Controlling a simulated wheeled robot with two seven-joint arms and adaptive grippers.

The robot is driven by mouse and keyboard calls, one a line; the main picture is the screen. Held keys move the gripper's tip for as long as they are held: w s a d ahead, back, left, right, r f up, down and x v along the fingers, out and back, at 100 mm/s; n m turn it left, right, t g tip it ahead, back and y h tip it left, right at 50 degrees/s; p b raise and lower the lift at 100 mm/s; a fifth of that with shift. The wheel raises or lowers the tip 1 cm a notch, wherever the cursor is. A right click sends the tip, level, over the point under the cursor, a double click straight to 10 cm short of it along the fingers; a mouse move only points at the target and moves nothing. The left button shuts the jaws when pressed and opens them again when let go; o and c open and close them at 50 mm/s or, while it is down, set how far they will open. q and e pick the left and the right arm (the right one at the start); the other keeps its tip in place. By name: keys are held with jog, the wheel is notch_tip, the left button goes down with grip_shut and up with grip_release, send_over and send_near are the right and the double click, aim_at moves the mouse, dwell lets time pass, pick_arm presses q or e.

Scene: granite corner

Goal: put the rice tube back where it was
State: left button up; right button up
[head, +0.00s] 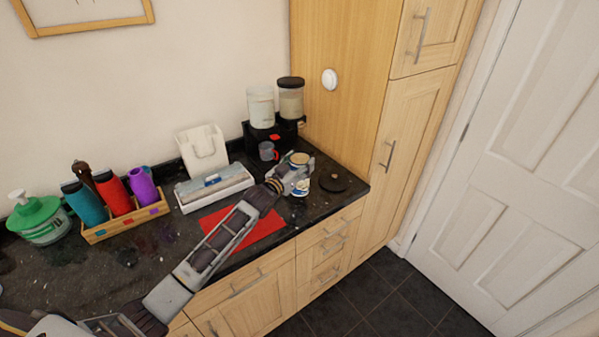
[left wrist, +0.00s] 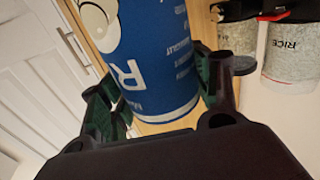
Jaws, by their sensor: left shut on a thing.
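The rice tube (head: 260,107), a pale clear tube with no lid showing, stands at the left of the black dispenser stand (head: 288,133). Its printed RICE label shows upside down in the left wrist view, where the tube (left wrist: 290,55) is at the right edge. A second tube (head: 291,100) with a black lid stands to its right. My left gripper (head: 293,176) is in front of the stand, shut on a blue printed can (left wrist: 158,55). The fingers (left wrist: 160,100) sit on both sides of the can. Much of the can is hidden in the head view. My right gripper is not in view.
A dark round disc (head: 333,180) lies on the counter right of my gripper. A grey and red mug (head: 267,151) stands before the stand. A white tray (head: 213,187), a red mat (head: 258,228) and a wooden bottle holder (head: 128,222) are left. A tall cupboard (head: 337,110) bounds the right.

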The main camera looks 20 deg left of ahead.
pick_arm(q)
jog(key=shift+f, duration=1.95)
jog(key=o, duration=1.7)
jog(key=shift+o, duration=0.2)
jog(key=b+v, duration=0.1)
jog(key=v, duration=1.1)
